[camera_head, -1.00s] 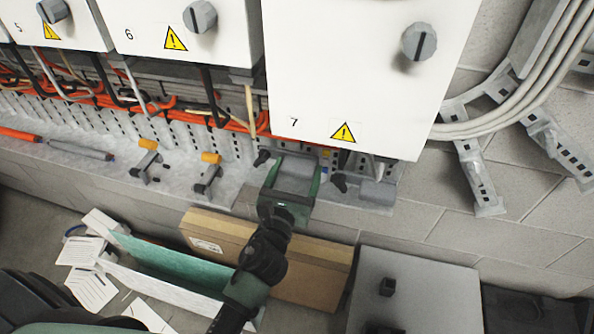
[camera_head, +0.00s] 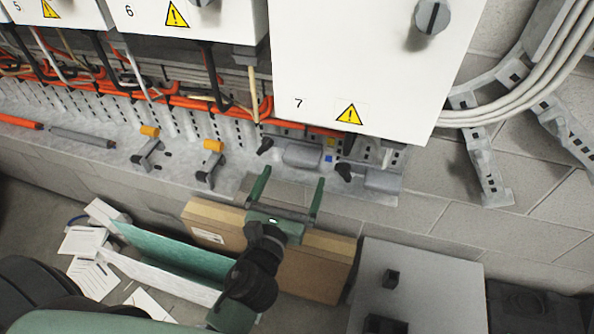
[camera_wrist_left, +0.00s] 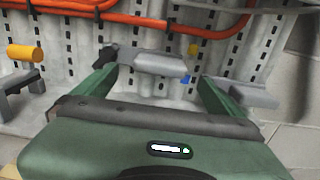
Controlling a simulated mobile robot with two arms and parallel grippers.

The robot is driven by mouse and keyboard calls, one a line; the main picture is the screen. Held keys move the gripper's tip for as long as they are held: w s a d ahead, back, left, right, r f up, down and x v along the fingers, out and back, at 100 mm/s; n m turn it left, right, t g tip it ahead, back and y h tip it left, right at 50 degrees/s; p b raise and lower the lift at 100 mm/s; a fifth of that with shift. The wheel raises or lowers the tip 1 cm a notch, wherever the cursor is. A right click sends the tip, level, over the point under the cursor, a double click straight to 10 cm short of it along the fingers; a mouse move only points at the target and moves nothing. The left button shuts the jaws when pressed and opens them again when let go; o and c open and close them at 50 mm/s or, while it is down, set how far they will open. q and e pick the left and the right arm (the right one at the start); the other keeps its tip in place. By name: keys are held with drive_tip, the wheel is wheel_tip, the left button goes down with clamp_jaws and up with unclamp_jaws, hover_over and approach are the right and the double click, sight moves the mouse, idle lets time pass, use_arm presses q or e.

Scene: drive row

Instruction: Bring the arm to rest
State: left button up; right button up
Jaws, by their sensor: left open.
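My left gripper (camera_head: 287,195) is green with two parallel fingers. It is open and empty, in front of the tray ledge below the white box marked 7. Its fingers (camera_wrist_left: 152,88) also show in the left wrist view, apart, with a grey block-like fitting (camera_wrist_left: 160,64) beyond them. That grey fitting (camera_head: 302,154) also shows in the head view, clear of the fingertips. A second grey fitting (camera_head: 383,180) with a black knob lies to the right of the fingers. My right gripper is not in view.
White boxes, among them box 7 (camera_head: 350,60), hang above orange cables (camera_head: 190,101). Two orange-topped brackets (camera_head: 211,165) stand on the perforated ledge.

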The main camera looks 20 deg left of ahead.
use_arm(q)
drive_tip(key=shift+s, duration=0.55)
drive_tip(key=s+f+n+g+h, duration=0.1)
drive_tip(key=s+f+n+g, duration=0.3)
drive_tip(key=f, duration=0.8)
drive_tip(key=s+d+f+n+g, duration=0.15)
drive_tip(key=f+n, duration=0.45)
drive_tip(key=f, duration=0.7)
drive_tip(key=s+f+n+g+h, duration=0.1)
drive_tip(key=s+f+n+g, duration=0.3)
drive_tip(key=f, duration=0.8)
drive_tip(key=s+a+f+n+g, duration=0.2)
drive_tip(key=s+f+n, duration=0.4)
drive_tip(key=s, duration=0.3)
drive_tip(key=s+a+f+n+g, duration=0.3)
drive_tip(key=s+f+n, duration=0.3)
drive_tip(key=s, duration=0.4)
drive_tip(key=s+a+f+n+g+y, duration=0.1)
drive_tip(key=s+a+f+n+g, duration=0.1)
drive_tip(key=s+f+n, duration=0.5)
drive_tip(key=shift+s+a+f, duration=0.45)
drive_tip(key=shift+s+a, duration=0.3)
drive_tip(key=shift+s, duration=0.45)
drive_tip(key=shift+g, duration=0.25)
